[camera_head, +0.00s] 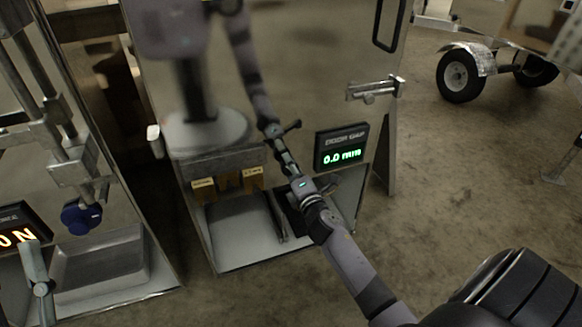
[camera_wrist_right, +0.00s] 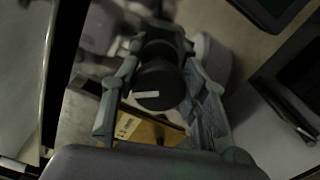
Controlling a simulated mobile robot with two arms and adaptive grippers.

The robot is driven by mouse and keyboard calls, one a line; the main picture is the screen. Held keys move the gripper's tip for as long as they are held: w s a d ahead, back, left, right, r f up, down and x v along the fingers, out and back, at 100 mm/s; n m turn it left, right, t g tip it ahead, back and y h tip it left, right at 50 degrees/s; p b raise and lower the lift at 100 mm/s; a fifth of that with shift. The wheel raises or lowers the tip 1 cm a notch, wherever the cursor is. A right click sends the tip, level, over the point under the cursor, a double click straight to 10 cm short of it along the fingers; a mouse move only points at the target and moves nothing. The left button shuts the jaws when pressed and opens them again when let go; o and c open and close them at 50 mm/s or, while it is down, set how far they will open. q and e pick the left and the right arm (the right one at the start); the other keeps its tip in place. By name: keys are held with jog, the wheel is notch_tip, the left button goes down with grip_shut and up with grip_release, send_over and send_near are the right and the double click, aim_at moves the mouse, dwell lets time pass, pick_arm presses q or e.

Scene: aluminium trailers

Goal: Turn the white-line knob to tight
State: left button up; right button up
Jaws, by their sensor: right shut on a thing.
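The knob (camera_wrist_right: 160,84) is round and black, with a short white line on its face. In the right wrist view it sits between the two fingers of my right gripper (camera_wrist_right: 154,90), and the line lies nearly level in the picture. In the head view my right gripper (camera_head: 285,153) reaches in from the lower right to the shiny metal panel (camera_head: 295,75) and is shut on the knob. The knob is mostly hidden there by the gripper, and the panel mirrors my arm. I cannot read any tight mark.
A black display (camera_head: 342,147) right of my gripper reads 0.0 mm in green. Labelled wooden blocks (camera_head: 228,181) sit above a grey tray (camera_head: 235,245). A blue knob (camera_head: 82,217) and another tray (camera_head: 105,268) are at left. A latch (camera_head: 374,90) is upper right.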

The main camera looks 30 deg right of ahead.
jog(key=shift+m, duration=0.9)
jog(key=m+p, duration=0.1)
jog(key=m, duration=0.2)
jog(key=shift+f+m, duration=0.1)
jog(key=shift+m, duration=0.3)
pick_arm(q)
jog(key=w+f+g+y, duration=0.2)
jog(key=w+f+g, duration=0.2)
jog(key=f, duration=0.2)
jog(key=shift+w+f+g+p, duration=0.25)
jog(key=shift+f+g+p, duration=0.05)
jog(key=shift+g+p, duration=0.1)
pick_arm(e)
jog(key=shift+f+m, duration=0.1)
jog(key=shift+m, duration=0.7)
pick_arm(q)
jog(key=shift+d, duration=0.1)
pick_arm(e)
jog(key=o, duration=1.2)
jog(key=shift+c, duration=0.2)
jog(key=shift+s, duration=0.15)
jog(key=v, duration=1.1)
jog(key=shift+s+a, duration=0.2)
jog(key=shift+s, duration=0.2)
